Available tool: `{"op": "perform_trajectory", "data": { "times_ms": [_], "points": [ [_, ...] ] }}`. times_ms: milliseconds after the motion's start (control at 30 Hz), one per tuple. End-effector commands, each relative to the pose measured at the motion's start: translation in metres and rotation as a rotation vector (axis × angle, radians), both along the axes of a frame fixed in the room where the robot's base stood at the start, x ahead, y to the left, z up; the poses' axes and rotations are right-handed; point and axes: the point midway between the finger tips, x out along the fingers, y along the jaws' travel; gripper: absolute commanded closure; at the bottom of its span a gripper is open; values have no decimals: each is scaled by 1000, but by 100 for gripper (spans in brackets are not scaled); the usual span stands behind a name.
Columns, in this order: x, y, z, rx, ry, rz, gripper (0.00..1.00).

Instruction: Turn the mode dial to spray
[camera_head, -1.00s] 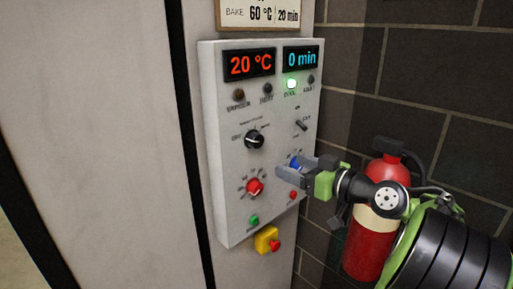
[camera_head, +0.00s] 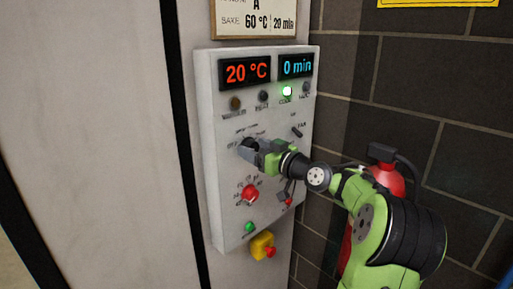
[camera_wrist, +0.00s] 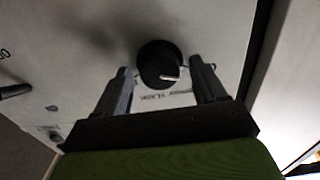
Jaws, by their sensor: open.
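The black mode dial (camera_head: 246,147) sits on the upper middle of the white control panel (camera_head: 225,200). In the wrist view the dial (camera_wrist: 160,65) is round and black with a white pointer mark. My gripper (camera_head: 258,149) reaches the dial from the right in the head view and partly covers it. In the wrist view my gripper's two fingers (camera_wrist: 163,82) are open, one on each side of the dial, with gaps visible between them and it. The lettering around the dial is too small or partly hidden to read fully.
A red knob (camera_head: 249,194), a green button (camera_head: 249,227) and a yellow box with a red button (camera_head: 262,246) sit lower on the panel. A small toggle switch (camera_head: 297,132) is to the right of the dial. A red extinguisher (camera_head: 385,178) stands behind my arm.

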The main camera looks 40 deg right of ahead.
Motion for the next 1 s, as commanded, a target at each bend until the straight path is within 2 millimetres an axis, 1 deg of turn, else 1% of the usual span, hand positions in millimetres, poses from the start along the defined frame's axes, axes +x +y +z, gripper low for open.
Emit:
{"op": "perform_trajectory", "data": {
  "times_ms": [167,200,533,767,1000],
  "points": [
    [0,0,0,0,0,0,29],
    [0,0,0,0,0,0,32],
    [0,0,0,-1,0,0,83],
    [0,0,0,18,0,1,84],
    [0,-1,1,126,4,1,84]
  ]
}}
